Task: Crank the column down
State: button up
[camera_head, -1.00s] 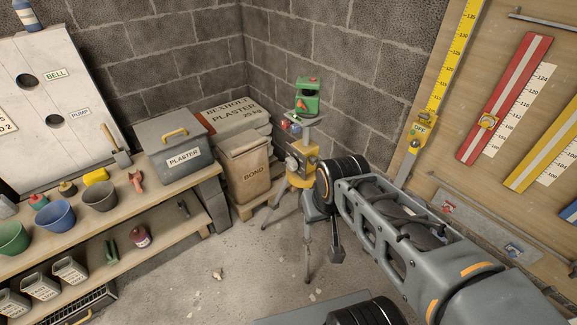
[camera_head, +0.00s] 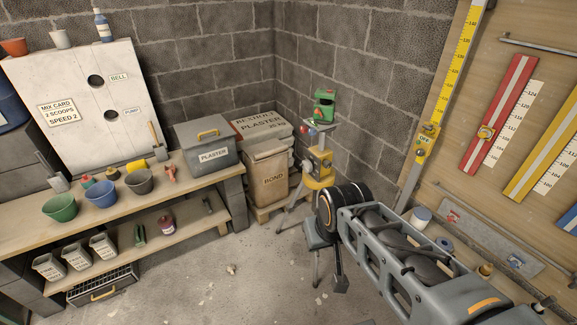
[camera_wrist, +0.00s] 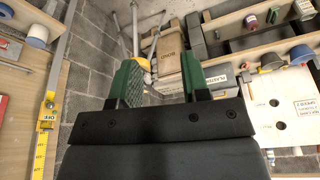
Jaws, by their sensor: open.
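The tripod with its yellow column housing (camera_head: 319,164) stands in the corner, with a green laser level (camera_head: 324,106) on top. Its lower part is partly hidden by my arm in the head view. I cannot make out the crank handle clearly. In the wrist view, which is upside down, the tripod's legs (camera_wrist: 135,22) and a bit of yellow show beyond the fingers. My gripper (camera_wrist: 160,68) has its two green fingers spread, with nothing between them. The tripod's upper part is hidden behind the gripper there. I see no contact with the tripod.
A BOND bag (camera_head: 271,178) and a stack of plaster bags (camera_head: 262,124) stand left of the tripod. A bench (camera_head: 190,185) with buckets and a PLASTER bin (camera_head: 208,148) runs left. A board with rulers (camera_head: 545,60) is at right. The floor (camera_head: 215,265) in front is mostly clear.

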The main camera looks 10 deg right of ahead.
aim_at(308, 166)
jog(key=u, duration=0.35)
jog(key=i, duration=1)
jog(key=z, duration=0.1)
